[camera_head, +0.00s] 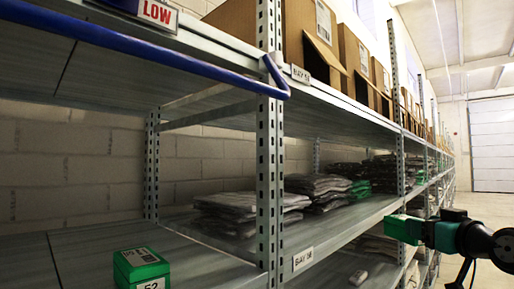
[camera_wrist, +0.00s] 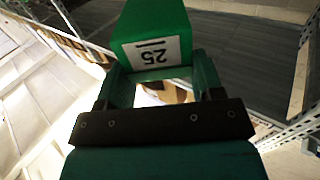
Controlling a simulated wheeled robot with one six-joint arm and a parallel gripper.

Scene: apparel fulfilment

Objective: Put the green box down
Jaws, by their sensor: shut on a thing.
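A green box (camera_wrist: 155,28) with a white number label is between the two fingers of my gripper (camera_wrist: 162,82) in the wrist view. In the head view my gripper (camera_head: 426,232) reaches in from the right, shut on the same green box (camera_head: 402,228), held in front of the shelf rack. Another green box (camera_head: 141,267) with a white label marked 52 sits on the left middle shelf (camera_head: 205,270), near its front edge.
A steel upright (camera_head: 270,190) separates the bays. Stacks of folded grey garments (camera_head: 240,204) lie on the shelf right of the green box. Cardboard boxes (camera_head: 312,40) stand on the top shelf. A blue rail (camera_head: 130,45) crosses the upper left. The left shelf is mostly bare.

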